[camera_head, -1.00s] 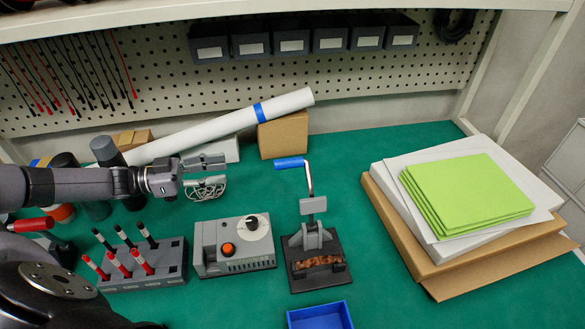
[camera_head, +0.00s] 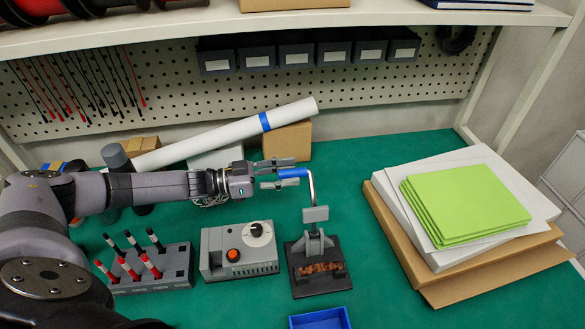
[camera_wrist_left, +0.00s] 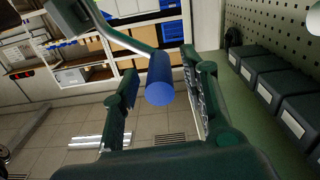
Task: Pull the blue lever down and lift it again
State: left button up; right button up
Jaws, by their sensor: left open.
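The blue lever handle (camera_head: 292,173) sits at the top of a bent metal rod, raised above a small press (camera_head: 317,258) on a dark base. Copper-coloured pieces (camera_head: 320,268) lie at the front of the press base. My left gripper (camera_head: 280,173) is open at the blue handle, with its fingers on either side of it in the head view. In the left wrist view the blue handle (camera_wrist_left: 160,79) stands between the two open fingers (camera_wrist_left: 160,95), and a gap shows around it. My right gripper is not in view.
A grey control box (camera_head: 238,250) with an orange button and a pen rack (camera_head: 150,270) stand left of the press. A blue tray (camera_head: 320,318) is in front. Stacked boards with green sheets (camera_head: 465,205) lie at right. A white tube (camera_head: 225,135) lies behind.

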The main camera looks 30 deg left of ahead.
pick_arm(q)
jog(key=shift+x, duration=0.8)
jog(key=shift+c, duration=0.2)
grip_shut()
